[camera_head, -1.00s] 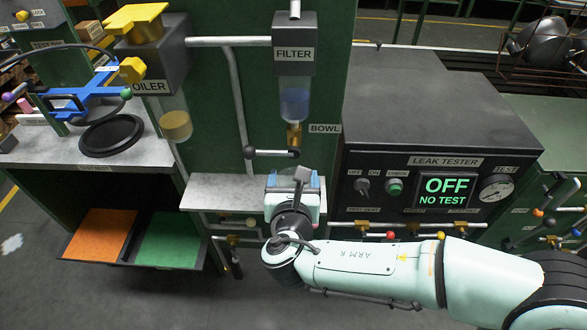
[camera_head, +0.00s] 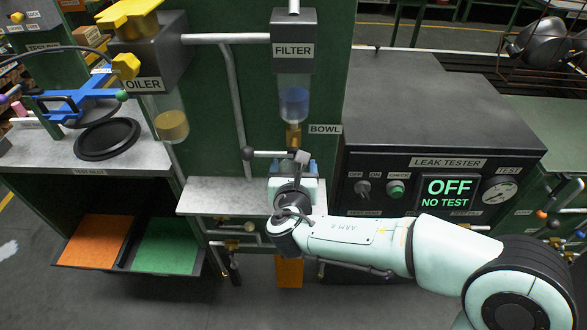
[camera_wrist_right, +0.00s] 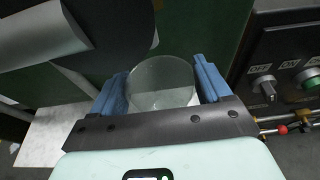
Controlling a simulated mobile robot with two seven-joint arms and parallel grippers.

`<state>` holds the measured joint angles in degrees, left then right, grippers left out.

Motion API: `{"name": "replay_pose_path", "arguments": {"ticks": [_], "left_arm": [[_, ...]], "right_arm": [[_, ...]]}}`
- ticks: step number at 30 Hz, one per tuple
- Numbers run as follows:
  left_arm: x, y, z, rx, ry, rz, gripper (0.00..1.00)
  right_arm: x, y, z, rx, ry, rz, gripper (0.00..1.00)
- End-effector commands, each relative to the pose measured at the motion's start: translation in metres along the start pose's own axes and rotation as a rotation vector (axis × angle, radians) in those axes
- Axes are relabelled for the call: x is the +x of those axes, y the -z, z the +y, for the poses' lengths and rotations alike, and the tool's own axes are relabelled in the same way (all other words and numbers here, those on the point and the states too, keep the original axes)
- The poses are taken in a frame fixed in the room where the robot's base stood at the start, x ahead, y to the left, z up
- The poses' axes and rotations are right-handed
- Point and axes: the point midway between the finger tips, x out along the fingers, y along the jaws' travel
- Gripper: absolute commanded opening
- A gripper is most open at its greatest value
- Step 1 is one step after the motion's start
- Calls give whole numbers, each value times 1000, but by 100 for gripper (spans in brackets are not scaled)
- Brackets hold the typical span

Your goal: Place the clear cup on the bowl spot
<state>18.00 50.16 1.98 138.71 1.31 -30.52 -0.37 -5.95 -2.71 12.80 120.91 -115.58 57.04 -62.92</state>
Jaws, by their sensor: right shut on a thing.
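In the right wrist view, my right gripper (camera_wrist_right: 163,88) is shut on the clear cup (camera_wrist_right: 160,82), with a blue finger on each side. The cup looks empty and its round rim faces the camera. In the head view, my right gripper (camera_head: 298,166) is just below the BOWL label (camera_head: 325,129) and the brass fitting (camera_head: 293,136) under the filter (camera_head: 293,50). The gripper and wrist hide the cup there. My left gripper is not in view.
A grey shelf (camera_head: 220,195) lies beside and behind the wrist. The leak tester (camera_head: 445,110) stands on the right, its screen reading OFF, NO TEST. A vertical pipe and a lever (camera_head: 270,154) are close to the gripper. The oiler (camera_head: 150,75) hangs to the left.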

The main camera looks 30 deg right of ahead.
Motion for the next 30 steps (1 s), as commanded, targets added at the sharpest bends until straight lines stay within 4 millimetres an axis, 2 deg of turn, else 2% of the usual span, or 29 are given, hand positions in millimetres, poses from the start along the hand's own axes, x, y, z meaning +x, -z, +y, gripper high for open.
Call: {"name": "replay_pose_path", "arguments": {"ticks": [6,7,8,9,19,23,30], "left_arm": [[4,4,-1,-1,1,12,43],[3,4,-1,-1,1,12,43],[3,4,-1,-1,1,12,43],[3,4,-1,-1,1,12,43],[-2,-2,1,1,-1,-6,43],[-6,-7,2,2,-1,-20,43],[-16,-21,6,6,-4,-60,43]], "right_arm": [[1,4,0,0,0,0,43],[1,3,0,0,0,0,87],[1,3,0,0,0,0,97],[1,3,0,0,0,0,100],[-4,-2,0,0,-2,-1,100],[-27,-2,0,-1,-4,-1,100],[-80,-2,0,0,-3,-1,100]]}}
